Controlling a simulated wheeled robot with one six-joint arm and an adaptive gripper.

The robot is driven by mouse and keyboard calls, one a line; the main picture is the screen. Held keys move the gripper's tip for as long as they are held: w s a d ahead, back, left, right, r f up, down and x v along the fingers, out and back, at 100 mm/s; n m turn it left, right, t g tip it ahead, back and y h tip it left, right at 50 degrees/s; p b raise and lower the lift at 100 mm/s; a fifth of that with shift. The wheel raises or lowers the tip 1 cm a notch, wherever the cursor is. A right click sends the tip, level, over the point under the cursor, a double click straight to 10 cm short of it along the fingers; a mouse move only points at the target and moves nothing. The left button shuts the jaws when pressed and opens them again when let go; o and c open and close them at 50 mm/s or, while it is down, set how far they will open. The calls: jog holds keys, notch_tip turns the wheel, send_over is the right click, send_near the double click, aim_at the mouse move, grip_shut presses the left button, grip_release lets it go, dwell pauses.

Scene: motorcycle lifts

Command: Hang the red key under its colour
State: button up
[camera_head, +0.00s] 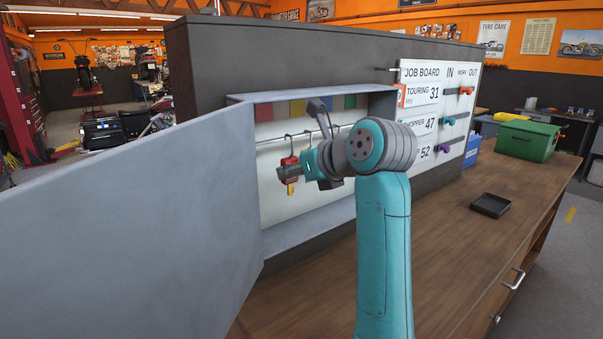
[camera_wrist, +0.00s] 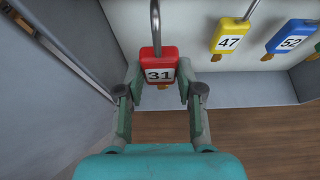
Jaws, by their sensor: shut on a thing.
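The red key tag marked 31 (camera_wrist: 158,67) is between the two fingers of my gripper (camera_wrist: 159,78) in the wrist view, and the gripper is shut on it. A grey metal loop rises from its top. I cannot tell whether it rests on a hook. In the head view my gripper (camera_head: 289,172) is inside the open key cabinet (camera_head: 322,212), at the row of hooks. A strip of coloured patches runs above the hooks, with a red patch (camera_head: 298,108) near its left. My arm hides part of the strip and the rail.
A yellow tag 47 (camera_wrist: 228,37) and a blue tag 52 (camera_wrist: 291,38) hang to the right of the red one. The cabinet door (camera_head: 130,215) stands open at left. A job board (camera_head: 430,105), a black tray (camera_head: 490,205) and a green box (camera_head: 527,141) are to the right.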

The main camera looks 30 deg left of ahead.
jog(key=shift+w+a+f, duration=0.2)
jog(key=shift+w+a, duration=0.15)
jog(key=shift+a, duration=0.5)
jog(key=shift+w+a+f, duration=0.15)
jog(key=shift+w+a, duration=0.2)
jog(key=shift+a, duration=0.5)
jog(key=shift+w+a+f, duration=0.2)
jog(key=shift+w+a, duration=0.15)
jog(key=shift+a, duration=0.5)
jog(key=o, duration=1.1)
jog(key=shift+c, duration=0.2)
jog(key=shift+d, duration=0.1)
jog(key=v, duration=1.2)
